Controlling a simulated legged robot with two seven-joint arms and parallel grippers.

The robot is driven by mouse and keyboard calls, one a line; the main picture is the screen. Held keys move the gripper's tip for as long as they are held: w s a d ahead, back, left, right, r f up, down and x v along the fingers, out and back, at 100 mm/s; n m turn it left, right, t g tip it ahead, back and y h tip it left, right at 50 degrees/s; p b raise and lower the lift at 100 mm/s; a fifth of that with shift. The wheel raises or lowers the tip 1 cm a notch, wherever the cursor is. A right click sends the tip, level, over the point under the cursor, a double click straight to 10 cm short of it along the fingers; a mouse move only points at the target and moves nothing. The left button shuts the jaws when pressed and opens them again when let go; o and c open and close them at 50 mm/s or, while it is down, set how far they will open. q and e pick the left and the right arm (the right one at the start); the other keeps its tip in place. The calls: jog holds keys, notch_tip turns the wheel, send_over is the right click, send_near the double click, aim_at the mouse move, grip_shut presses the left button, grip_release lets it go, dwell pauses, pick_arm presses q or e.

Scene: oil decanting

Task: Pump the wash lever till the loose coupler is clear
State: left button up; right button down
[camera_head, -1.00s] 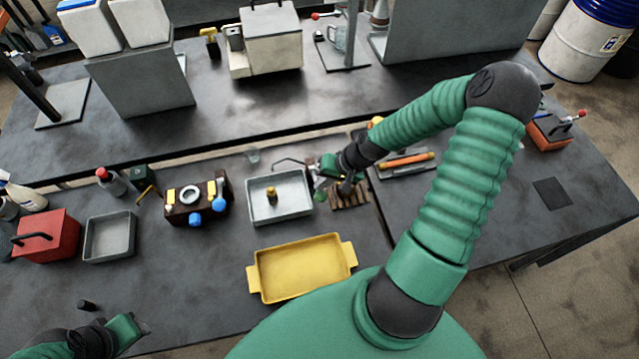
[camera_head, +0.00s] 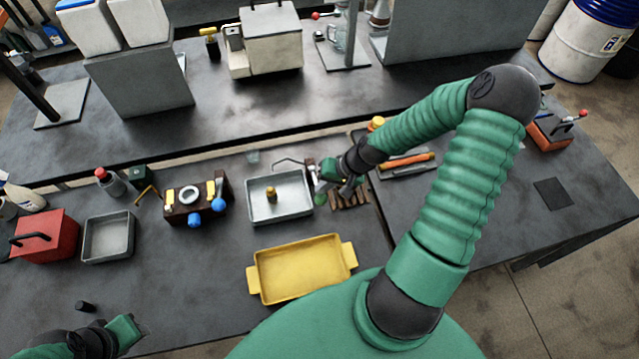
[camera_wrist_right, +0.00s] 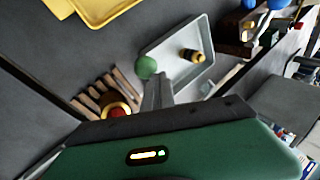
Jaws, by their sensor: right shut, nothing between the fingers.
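The loose coupler (camera_head: 271,194), a small brass piece with a dark band, is in the grey wash tray (camera_head: 252,211). The coupler also shows in the right wrist view (camera_wrist_right: 192,56). A green ball knob (camera_wrist_right: 147,67), apparently the wash lever's end, is at the tray's near wall. My right gripper (camera_wrist_right: 157,88) is shut and empty, its fingertips close to the knob; contact is unclear. In the head view my right gripper (camera_head: 320,190) is at the tray's right edge. My left gripper (camera_head: 136,326) is low at the left, its fingers unclear.
A yellow tray (camera_head: 252,278) lies in front of the wash tray. A slatted wooden rack (camera_wrist_right: 92,100) is beside my right gripper. A dark fixture (camera_head: 178,212) with blue knobs, an empty grey tray (camera_head: 88,243) and a red box (camera_head: 50,240) stand to the left.

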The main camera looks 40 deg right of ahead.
jog(key=shift+s+a+f+b, duration=0.2)
jog(key=shift+s+f+b, duration=0.15)
jog(key=shift+f, duration=0.4)
dwell(0.6)
dwell(0.5)
jog(key=shift+w+d+r+p, duration=0.1)
jog(key=shift+w+r+p, duration=0.1)
jog(key=shift+r+p, duration=0.45)
jog(key=shift+w+d+r+p, duration=0.1)
jog(key=shift+w+r+p, duration=0.1)
jog(key=shift+r+p, duration=0.35)
jog(key=shift+w+d+r+p, duration=0.15)
jog(key=shift+w+r+p, duration=0.15)
jog(key=shift+r+p, duration=0.25)
jog(key=shift+w+d+r+p, duration=0.15)
jog(key=shift+w+r+p, duration=0.1)
jog(key=shift+r+p, duration=0.25)
jog(key=shift+w+d+r+p, duration=0.15)
jog(key=shift+w+r+p, duration=0.15)
jog(key=shift+r+p, duration=0.4)
jog(key=r+p, duration=0.1)
jog(key=w+r+p, duration=0.1)
jog(key=r, duration=0.1)
jog(key=w+d+r+p, duration=0.1)
jog(key=shift+r+p, duration=0.25)
jog(key=shift+p, duration=0.05)
